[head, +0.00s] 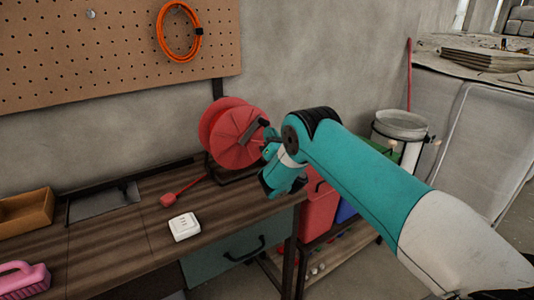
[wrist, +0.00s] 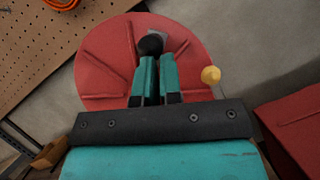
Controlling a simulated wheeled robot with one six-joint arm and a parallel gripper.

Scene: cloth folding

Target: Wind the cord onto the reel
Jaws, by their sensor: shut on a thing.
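The red reel (head: 230,140) stands upright at the right end of the workbench, and its round face fills the middle of the wrist view (wrist: 105,75). A dark crank handle (head: 253,129) sticks out from its face. My gripper (head: 270,148) is at the reel's right side. In the wrist view my gripper (wrist: 160,65) is shut on the crank handle, whose black end (wrist: 151,45) shows between the fingertips.
A white socket block (head: 185,227) lies near the bench's front edge. A wooden tray (head: 25,212) and pink brush (head: 22,280) are at the left. An orange cord coil (head: 179,32) hangs on the pegboard. A yellow knob (wrist: 210,75) shows beside the reel.

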